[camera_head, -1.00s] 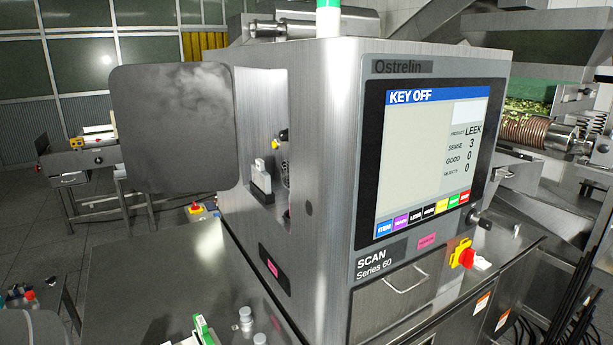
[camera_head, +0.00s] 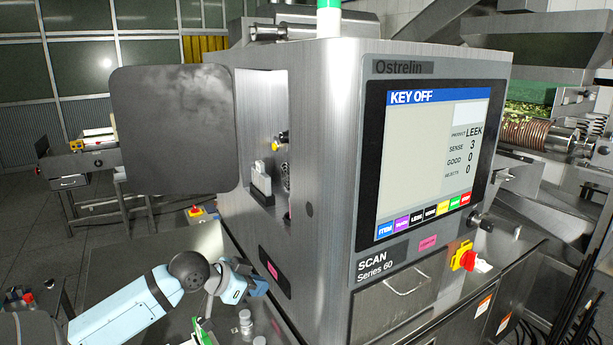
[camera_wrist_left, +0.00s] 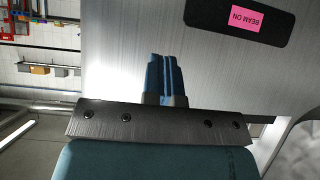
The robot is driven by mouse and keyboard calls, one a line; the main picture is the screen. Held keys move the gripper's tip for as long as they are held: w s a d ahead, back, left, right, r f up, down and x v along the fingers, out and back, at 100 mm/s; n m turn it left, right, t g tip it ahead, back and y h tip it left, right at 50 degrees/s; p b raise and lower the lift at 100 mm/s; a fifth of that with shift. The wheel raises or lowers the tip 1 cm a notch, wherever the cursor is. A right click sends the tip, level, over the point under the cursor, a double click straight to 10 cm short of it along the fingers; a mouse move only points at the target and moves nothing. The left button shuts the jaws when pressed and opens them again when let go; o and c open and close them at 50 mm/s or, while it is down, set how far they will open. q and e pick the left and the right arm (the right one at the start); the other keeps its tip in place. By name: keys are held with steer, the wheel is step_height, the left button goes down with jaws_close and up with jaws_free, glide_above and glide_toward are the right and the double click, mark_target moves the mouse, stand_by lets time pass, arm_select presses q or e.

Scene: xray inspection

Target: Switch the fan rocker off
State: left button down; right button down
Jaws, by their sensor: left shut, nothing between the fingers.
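The steel scanner cabinet (camera_head: 325,130) has an open recess in its left side. In the recess are a pale block on a black base (camera_head: 261,182), a yellow-and-black knob (camera_head: 278,142) and a partly hidden round grille (camera_head: 286,177). I cannot tell which part is the fan rocker. My left gripper (camera_head: 260,287) is below the recess, close to the cabinet side, near a dark plate with a pink label (camera_head: 272,269). In the left wrist view its blue fingers (camera_wrist_left: 163,78) are together and empty, in front of bare steel. My right gripper is not in view.
An open grey door panel (camera_head: 172,128) sticks out to the left of the recess. The front has a KEY OFF screen (camera_head: 430,150) and a red-and-yellow switch (camera_head: 465,257). Small bottles (camera_head: 246,322) stand on the steel surface below my gripper. The wrist view's pink label (camera_wrist_left: 247,18) reads BEAM ON.

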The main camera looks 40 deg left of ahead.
arm_select(q)
steer(key=w+a+r+t+h, duration=0.1)
steer(key=w+a+r+t, duration=0.1)
steer(key=r, duration=0.9)
steer(key=w+a+r+t, duration=0.3)
steer(key=a+r, duration=0.2)
steer(key=r, duration=0.5)
steer(key=shift+w+r+h, duration=0.3)
steer(key=shift+r+h, duration=0.1)
steer(key=shift+p+x, duration=1.75)
steer(key=shift+x, duration=4.55)
steer(key=shift+w+d, duration=0.2)
steer(key=shift+w, duration=0.5)
